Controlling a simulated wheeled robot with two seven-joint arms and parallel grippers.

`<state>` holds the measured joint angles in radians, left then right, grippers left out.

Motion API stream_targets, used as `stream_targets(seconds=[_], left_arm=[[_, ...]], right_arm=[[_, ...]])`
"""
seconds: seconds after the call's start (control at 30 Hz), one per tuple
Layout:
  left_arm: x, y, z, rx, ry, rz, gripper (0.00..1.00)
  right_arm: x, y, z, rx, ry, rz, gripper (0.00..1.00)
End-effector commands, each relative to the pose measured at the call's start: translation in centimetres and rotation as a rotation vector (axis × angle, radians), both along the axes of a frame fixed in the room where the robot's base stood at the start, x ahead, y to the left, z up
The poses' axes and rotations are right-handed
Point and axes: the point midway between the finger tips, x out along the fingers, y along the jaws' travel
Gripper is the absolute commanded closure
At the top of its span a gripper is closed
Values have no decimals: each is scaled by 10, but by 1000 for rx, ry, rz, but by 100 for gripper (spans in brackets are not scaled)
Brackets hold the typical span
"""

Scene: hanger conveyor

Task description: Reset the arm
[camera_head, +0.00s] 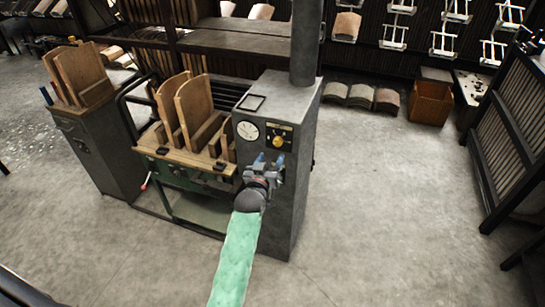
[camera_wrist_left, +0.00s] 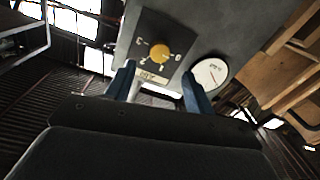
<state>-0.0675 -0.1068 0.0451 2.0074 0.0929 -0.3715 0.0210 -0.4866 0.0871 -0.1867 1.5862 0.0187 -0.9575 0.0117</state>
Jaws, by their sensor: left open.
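My left arm, in a green sleeve, reaches up from the bottom of the head view. My left gripper (camera_head: 268,160) is open in front of the grey machine cabinet (camera_head: 285,190), just below its control panel. In the left wrist view the two blue fingertips (camera_wrist_left: 158,82) stand apart with nothing held between them. The yellow knob (camera_head: 278,142) on its dark dial plate lies beyond the fingertips, and it also shows in the left wrist view (camera_wrist_left: 159,55). A round white gauge (camera_head: 248,131) is left of the knob. My right gripper is not in view.
A green-framed bench (camera_head: 185,165) with upright wooden boards (camera_head: 195,105) adjoins the cabinet's left side. Another grey cabinet (camera_head: 100,150) stands further left. A wooden crate (camera_head: 430,103) and curved panels (camera_head: 361,96) lie at the back. The floor (camera_head: 400,215) right of the machine is clear.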

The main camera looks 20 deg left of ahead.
Motion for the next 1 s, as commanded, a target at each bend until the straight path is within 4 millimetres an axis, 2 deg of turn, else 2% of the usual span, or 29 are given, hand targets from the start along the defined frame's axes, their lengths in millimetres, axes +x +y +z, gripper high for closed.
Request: stream_targets(seconds=[0.57,0.67,0.77,0.87,1.0], left_arm=[[-5,0,0,0,2,0,46],[-7,-2,-12,4,25,-6,46],[-13,-8,-45,15,93,-24,46],[-28,-18,-96,33,204,-53,46],[-59,-31,-177,63,378,-97,46]], right_arm=[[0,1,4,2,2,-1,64],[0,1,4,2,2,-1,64],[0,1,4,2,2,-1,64],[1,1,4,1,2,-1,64],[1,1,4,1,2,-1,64]])
